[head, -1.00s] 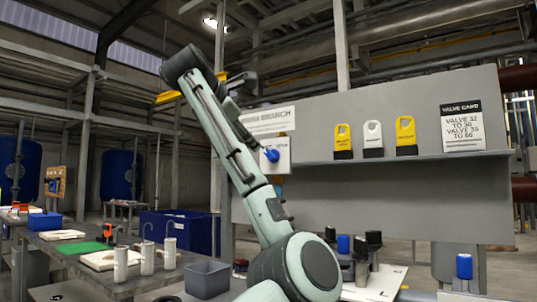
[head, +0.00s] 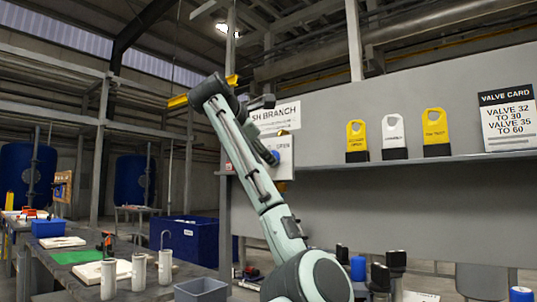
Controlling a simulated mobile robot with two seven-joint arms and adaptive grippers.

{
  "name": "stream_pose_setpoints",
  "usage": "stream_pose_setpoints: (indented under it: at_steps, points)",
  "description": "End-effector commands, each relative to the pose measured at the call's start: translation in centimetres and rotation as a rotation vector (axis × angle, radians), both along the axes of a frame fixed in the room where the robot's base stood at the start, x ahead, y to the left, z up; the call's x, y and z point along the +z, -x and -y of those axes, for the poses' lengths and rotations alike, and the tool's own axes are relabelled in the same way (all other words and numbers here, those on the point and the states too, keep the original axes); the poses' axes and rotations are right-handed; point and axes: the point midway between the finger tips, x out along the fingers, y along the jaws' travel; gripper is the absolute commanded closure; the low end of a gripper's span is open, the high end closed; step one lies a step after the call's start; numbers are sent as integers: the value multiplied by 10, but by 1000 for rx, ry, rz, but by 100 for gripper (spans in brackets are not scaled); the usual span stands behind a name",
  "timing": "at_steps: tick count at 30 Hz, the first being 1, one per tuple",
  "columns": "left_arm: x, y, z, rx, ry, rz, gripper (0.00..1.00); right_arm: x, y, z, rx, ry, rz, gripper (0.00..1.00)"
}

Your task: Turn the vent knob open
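The vent knob (head: 275,157), blue, sits on a pale plate (head: 286,160) marked OPEN on the grey panel, below a sign (head: 273,117) reading "SH BRANCH". My arm partly covers the plate and the sign. One arm rises from the bottom centre, leaning left; I take it to be my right arm. Its dark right gripper (head: 262,103) is small at the upper end, above and slightly left of the knob in the picture, apart from it. Its fingers are too small to read. My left gripper is not in view.
The grey panel (head: 400,215) bears a shelf with yellow and white tags (head: 393,135) and a valve card (head: 508,120). Black and blue capped items (head: 357,268) stand below. A workbench with white cylinders (head: 138,272), a grey bin (head: 202,290) and a blue crate (head: 190,237) are left.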

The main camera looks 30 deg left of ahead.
Motion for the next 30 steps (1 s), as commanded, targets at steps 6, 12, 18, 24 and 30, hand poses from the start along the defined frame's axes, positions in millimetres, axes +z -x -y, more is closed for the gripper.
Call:
stream_pose_setpoints:
  at_steps: [6, 12, 18, 24, 30]
  points:
    - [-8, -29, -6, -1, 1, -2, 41, -18, 10, 5, 20, 15, -14, 100]
    - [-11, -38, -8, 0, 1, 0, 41, -25, 14, 6, 26, 18, -18, 100]
    - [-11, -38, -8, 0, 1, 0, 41, -25, 13, 6, 26, 18, -18, 100]
    - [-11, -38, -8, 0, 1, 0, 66, -25, 13, 6, 25, 17, -17, 100]
    - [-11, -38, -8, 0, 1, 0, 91, -25, 13, 6, 25, 17, -17, 100]
